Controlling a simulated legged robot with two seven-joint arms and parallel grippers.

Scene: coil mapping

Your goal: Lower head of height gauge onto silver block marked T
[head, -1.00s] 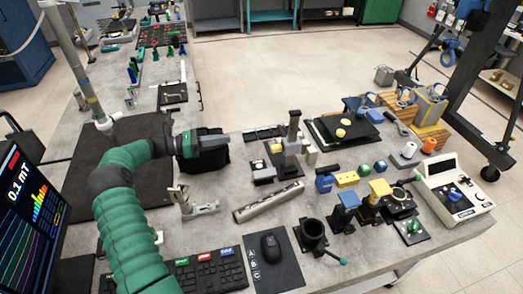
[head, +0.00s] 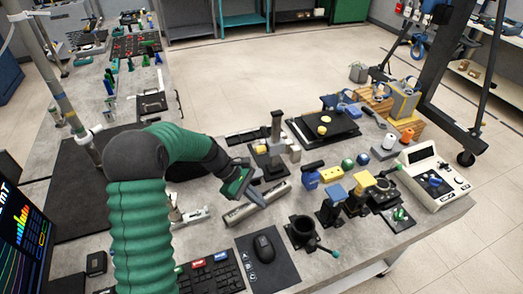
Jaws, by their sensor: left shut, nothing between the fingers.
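The height gauge (head: 277,130) looks to be the grey upright post on a dark base, in the middle of the table. Small light blocks (head: 294,153) stand just right of the post; I cannot read a T on any of them. The gauge's head is too small to make out clearly. My left gripper (head: 262,203) is shut and empty. It points down and right, above or beside the long grey rail, in front of the gauge and apart from the post. My right gripper is out of view.
The long grey rail (head: 240,214) lies in front of the gauge. A black tray (head: 340,133) with yellow pieces is behind it to the right. A white meter (head: 434,178) stands at far right.

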